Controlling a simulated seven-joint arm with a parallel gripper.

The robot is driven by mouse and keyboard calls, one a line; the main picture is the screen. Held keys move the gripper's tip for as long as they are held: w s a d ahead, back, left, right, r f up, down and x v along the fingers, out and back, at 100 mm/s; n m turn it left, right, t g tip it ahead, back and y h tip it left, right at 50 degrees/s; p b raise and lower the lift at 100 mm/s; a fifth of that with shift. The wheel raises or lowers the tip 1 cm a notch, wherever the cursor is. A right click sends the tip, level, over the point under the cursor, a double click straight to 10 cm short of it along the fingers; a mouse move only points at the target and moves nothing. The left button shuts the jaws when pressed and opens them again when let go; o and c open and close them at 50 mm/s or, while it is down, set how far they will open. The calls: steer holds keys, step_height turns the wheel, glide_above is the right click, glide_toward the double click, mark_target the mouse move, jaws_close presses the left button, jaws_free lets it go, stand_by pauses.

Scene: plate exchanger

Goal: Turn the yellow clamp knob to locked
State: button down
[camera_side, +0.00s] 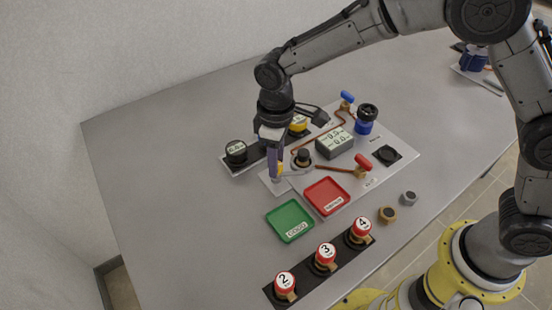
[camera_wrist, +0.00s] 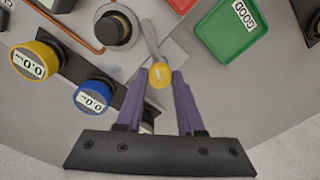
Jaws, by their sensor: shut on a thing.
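The yellow clamp knob (camera_wrist: 160,74) sits between my purple fingertips in the wrist view. My gripper (camera_wrist: 158,82) is shut on it, with one finger on each side. A grey bar (camera_wrist: 149,38) runs from the knob toward the top of the wrist view, over a pale plate (camera_wrist: 172,52). In the side view my gripper (camera_side: 277,176) points down at the pale plate's left part, and the knob is mostly hidden by the fingers. I cannot tell from any marking whether the knob is at locked.
A black-topped round fitting (camera_wrist: 115,28) stands beside the clamp. Gauges with yellow (camera_wrist: 35,60) and blue (camera_wrist: 93,95) rims stand close by. A green tray (camera_side: 290,221) and a red tray (camera_side: 326,196) lie in front. Numbered red-topped parts (camera_side: 326,254) stand in a black rack.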

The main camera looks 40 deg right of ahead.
steer(key=n, duration=0.6)
steer(key=shift+r, duration=0.1)
stand_by(0.5)
steer(key=c, duration=0.5)
jaws_free()
step_height(320, 180, up, 14)
steer(key=shift+f, duration=0.1)
